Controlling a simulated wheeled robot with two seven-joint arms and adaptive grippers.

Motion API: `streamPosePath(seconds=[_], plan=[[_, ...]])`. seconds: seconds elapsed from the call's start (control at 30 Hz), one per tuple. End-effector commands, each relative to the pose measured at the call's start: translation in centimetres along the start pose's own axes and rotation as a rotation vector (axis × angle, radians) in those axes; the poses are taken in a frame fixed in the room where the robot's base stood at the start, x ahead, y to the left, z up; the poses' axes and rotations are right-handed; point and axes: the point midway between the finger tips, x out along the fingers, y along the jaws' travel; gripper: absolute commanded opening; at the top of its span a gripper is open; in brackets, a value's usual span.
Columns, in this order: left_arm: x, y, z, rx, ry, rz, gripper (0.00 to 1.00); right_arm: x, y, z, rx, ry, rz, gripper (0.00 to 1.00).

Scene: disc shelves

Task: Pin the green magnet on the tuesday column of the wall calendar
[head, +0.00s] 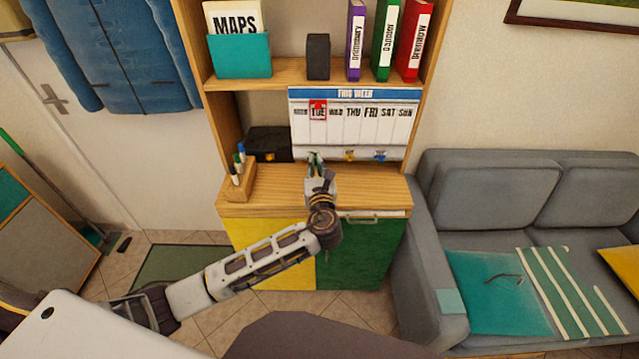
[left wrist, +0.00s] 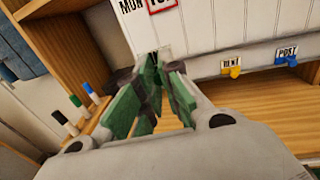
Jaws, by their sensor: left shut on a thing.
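The wall calendar (head: 353,125) hangs at the back of the shelf, with a blue "THIS WEEK" header and day columns. The Tuesday column (head: 318,130) is second from the left; its label is marked in red. My left gripper (head: 315,158) is in front of the calendar's lower left part, below the Tuesday column. It is shut on the green magnet, which I cannot clearly tell apart from the green finger pads. In the left wrist view the gripper (left wrist: 155,85) points up at the calendar (left wrist: 210,30), with the red-boxed label at the top edge. My right gripper is not in view.
A yellow magnet (head: 349,156) and a blue one (head: 379,156) sit on the labelled strip under the calendar. A pen holder (head: 240,182) and black box (head: 268,144) stand left of the gripper. Binders (head: 385,40) stand on the shelf above.

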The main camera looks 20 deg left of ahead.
Motion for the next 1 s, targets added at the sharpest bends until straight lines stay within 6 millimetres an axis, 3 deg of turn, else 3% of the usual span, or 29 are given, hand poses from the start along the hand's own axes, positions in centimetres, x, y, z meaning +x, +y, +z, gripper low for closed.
streamPosePath(seconds=[0.13, 0.3, 0.6, 1.0], plan=[[3.7, 0.6, -0.7, 0.0, 0.002, 0.019, 0.0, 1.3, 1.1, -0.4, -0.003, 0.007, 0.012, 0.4], [5.6, 0.4, -1.7, 0.002, 0.004, -0.028, 0.0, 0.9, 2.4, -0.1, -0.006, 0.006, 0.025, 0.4], [5.6, -1.4, -2.2, 0.002, 0.004, -0.112, 0.0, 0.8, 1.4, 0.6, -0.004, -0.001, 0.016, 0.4], [5.6, -1.4, -2.2, 0.004, 0.004, -0.114, 0.0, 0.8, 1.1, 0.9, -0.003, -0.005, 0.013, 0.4]])
